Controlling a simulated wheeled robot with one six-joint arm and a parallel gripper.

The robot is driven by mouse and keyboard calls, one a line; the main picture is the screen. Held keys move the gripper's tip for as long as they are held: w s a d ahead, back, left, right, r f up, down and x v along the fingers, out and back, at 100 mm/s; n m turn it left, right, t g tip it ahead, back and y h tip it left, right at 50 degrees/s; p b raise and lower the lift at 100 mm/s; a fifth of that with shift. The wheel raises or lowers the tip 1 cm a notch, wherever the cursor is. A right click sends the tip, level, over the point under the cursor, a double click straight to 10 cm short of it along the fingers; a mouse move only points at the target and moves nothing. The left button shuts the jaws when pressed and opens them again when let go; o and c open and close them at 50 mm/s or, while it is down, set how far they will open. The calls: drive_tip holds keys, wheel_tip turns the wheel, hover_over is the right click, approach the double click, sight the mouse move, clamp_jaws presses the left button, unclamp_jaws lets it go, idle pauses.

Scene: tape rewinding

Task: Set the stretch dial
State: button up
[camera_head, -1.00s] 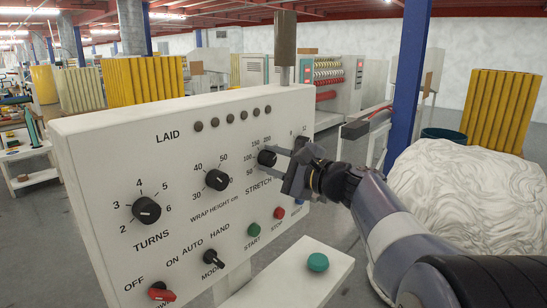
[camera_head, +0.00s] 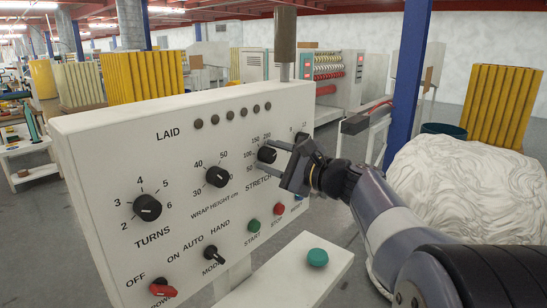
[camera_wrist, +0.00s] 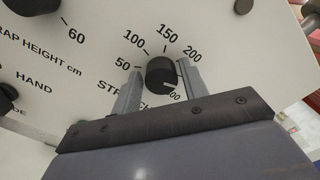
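The stretch dial (camera_head: 267,154) is a round black knob on the white control panel, with a numbered scale around it. In the wrist view the knob (camera_wrist: 160,75) shows a light mark on its lower right side, toward a number partly hidden by a finger. My gripper (camera_head: 280,158) is at the knob, its two grey fingers on either side. In the wrist view my gripper (camera_wrist: 159,85) has narrow gaps between fingers and knob, so it looks open around it. Part of the STRETCH label is hidden behind my gripper.
The turns dial (camera_head: 147,208) and wrap height dial (camera_head: 217,177) are to the left. Below are the mode switch (camera_head: 212,254), green start button (camera_head: 254,225), red stop button (camera_head: 279,209) and red power switch (camera_head: 161,289). A blue post (camera_head: 407,85) stands behind my arm.

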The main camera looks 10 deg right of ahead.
drive_tip(key=shift+o, duration=1.1)
drive_tip(key=shift+s+d, duration=0.1)
drive_tip(key=b+v, duration=0.1)
drive_tip(key=v, duration=0.9)
drive_tip(key=shift+s+d+b, duration=0.15)
drive_tip(key=shift+s+b, duration=0.05)
drive_tip(key=shift+b, duration=0.1)
drive_tip(key=shift+w, duration=0.1)
drive_tip(key=p+x, duration=0.1)
drive_tip(key=x, duration=0.9)
drive_tip(key=shift+w+a+p, duration=0.25)
drive_tip(key=shift+p, duration=0.05)
